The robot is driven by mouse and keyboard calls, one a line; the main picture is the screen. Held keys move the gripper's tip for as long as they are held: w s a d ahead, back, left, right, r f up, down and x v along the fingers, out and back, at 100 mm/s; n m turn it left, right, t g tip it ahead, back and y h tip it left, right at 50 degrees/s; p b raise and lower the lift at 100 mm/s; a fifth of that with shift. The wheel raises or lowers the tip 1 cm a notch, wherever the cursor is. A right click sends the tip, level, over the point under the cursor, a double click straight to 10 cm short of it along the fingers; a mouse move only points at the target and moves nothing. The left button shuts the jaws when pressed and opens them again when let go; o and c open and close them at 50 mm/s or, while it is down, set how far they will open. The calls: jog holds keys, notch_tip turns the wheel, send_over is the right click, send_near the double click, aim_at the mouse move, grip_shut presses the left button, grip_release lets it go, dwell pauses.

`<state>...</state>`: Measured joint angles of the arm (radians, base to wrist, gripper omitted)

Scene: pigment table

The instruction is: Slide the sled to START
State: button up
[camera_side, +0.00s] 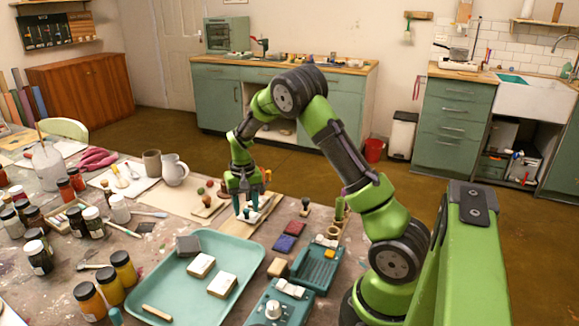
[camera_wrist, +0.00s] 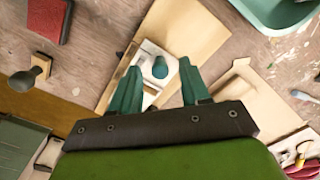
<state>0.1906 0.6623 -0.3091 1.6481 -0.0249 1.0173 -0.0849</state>
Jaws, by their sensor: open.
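A white sled (camera_wrist: 150,50) with a teal knob (camera_wrist: 160,68) sits on a pale wooden board (camera_wrist: 198,22) in the wrist view. In the side view the board (camera_side: 262,219) lies behind the teal tray, and the sled is partly hidden by my fingers. My gripper (camera_wrist: 160,72) is open, pointing down over the sled, with one teal finger on each side of the knob. I cannot tell whether the fingers touch it. My gripper (camera_side: 248,208) is low over the board in the side view. No START marking is readable.
A teal tray (camera_side: 160,275) with white-topped blocks stands in front of the board. Red and blue pads (camera_side: 289,236) and teal devices (camera_side: 316,266) lie to the right. A small stand with round-topped stamps (camera_side: 207,205) is close on the left. Jars crowd the far left.

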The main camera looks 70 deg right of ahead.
notch_tip(320, 180, up, 17)
dwell(0.4)
jog(key=shift+f, duration=0.1)
jog(key=s+a+r+n+t+y, duration=0.1)
jog(key=s+a+r+n+t, duration=0.1)
jog(key=s+a, duration=0.7)
jog(key=s+a+r+n+t+y, duration=0.1)
jog(key=s+a+r+n+t, duration=0.1)
jog(key=s+a+t, duration=0.3)
jog(key=s+a+n, duration=0.1)
jog(key=s+a, duration=0.3)
jog(key=a, duration=0.4)
jog(key=shift+s, duration=0.25)
